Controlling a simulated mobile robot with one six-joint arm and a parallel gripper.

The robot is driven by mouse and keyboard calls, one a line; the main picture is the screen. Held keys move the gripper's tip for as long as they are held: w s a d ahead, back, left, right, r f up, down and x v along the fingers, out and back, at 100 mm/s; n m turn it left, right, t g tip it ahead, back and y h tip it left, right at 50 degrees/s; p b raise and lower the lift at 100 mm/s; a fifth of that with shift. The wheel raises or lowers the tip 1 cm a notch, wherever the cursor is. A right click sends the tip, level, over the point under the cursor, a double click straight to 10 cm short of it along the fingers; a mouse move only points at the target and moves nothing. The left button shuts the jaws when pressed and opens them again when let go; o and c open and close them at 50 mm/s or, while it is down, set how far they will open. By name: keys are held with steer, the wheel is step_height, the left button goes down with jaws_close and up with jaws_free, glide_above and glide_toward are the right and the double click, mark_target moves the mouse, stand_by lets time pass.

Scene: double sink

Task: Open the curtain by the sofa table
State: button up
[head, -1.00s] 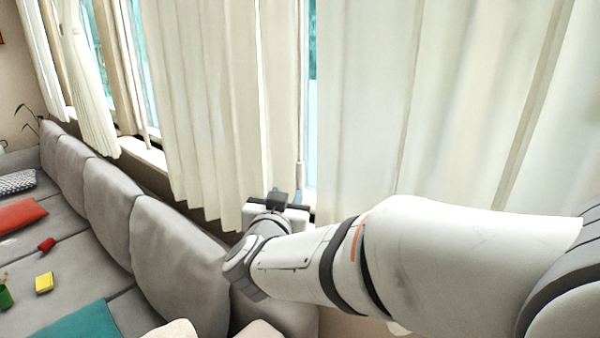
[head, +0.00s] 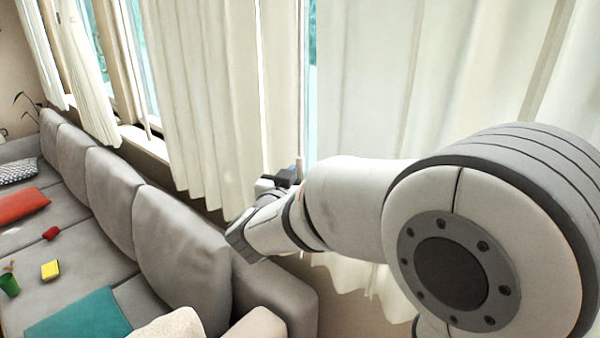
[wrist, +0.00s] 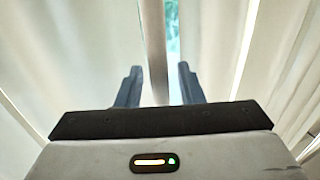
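Cream curtains hang in front of the window. The left panel (head: 205,100) and the right panel (head: 385,80) are parted by a narrow gap, where window glass (head: 311,90) shows. My gripper (head: 288,172) is at this gap, low by the left panel's edge and partly hidden by my arm. In the wrist view my gripper (wrist: 159,82) has its two blue-grey fingers spread. A pale upright strip (wrist: 154,45) and a slit of glass (wrist: 173,30) show between or beyond them. I cannot tell whether the fingers touch any cloth.
A grey sofa (head: 180,240) stands along the window at left, its near end close below my arm. A teal cushion (head: 80,315), a red cushion (head: 22,205) and a yellow block (head: 50,270) lie on it. More curtains (head: 85,80) hang farther left.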

steer(key=shift+c, duration=0.2)
jaws_close()
stand_by(0.4)
